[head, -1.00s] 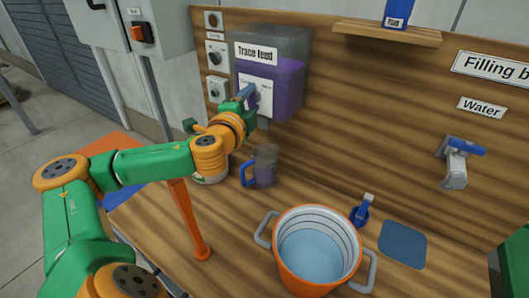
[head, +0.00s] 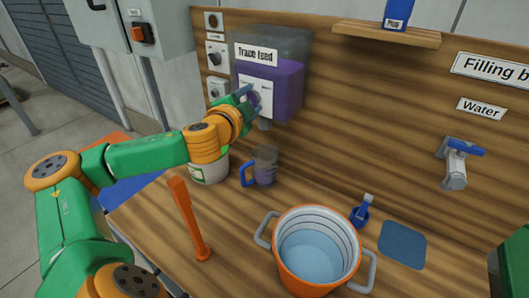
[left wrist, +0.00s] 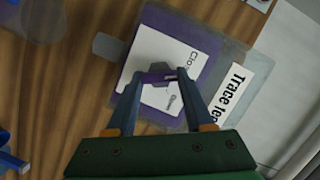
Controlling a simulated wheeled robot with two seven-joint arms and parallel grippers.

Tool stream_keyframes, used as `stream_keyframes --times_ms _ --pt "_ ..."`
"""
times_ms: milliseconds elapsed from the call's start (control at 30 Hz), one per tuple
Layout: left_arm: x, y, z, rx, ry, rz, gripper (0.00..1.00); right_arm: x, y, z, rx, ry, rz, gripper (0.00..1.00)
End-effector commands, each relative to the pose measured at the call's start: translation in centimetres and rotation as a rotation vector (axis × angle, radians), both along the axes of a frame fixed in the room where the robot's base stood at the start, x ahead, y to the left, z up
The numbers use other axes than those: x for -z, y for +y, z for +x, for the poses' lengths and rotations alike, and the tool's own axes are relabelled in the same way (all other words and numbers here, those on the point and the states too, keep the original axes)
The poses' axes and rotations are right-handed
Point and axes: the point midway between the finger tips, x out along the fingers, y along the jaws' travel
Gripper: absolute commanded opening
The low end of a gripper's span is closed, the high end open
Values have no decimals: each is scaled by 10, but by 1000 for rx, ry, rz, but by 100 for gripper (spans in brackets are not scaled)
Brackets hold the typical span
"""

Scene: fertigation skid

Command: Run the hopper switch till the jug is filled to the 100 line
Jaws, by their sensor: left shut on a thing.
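The Trace feed hopper (head: 290,80) hangs on the wooden back panel, with purple contents behind its clear wall. My left gripper (head: 246,96) is at the hopper's front. In the left wrist view its fingers (left wrist: 158,78) are shut on a small purplish-grey switch lever over a white label (left wrist: 156,66), whose text is partly hidden. The jug (head: 265,163), clear with a blue handle, stands upright on the bench below the hopper's spout (head: 264,124). Its lower part looks purple; its lines and exact level are too small to read. My right gripper is not in view.
A white tub (head: 208,170) stands left of the jug, partly behind my left arm. An orange upright handle (head: 190,220) and a large orange pot (head: 275,262) stand nearer. A blue scoop (head: 360,212), blue mat (head: 402,244) and water tap (head: 456,165) are right.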

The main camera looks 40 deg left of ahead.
Motion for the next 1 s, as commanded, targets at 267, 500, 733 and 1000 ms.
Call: stream_keyframes --times_ms 267,500,733,1000 --pt "2 0 0 -1 -5 -77 0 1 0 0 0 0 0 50" --pt "0 1 0 0 -19 -203 87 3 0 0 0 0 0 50" --pt "0 1 0 0 -21 -200 87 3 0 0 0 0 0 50" --pt "0 -6 -21 0 -24 -193 87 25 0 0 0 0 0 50"
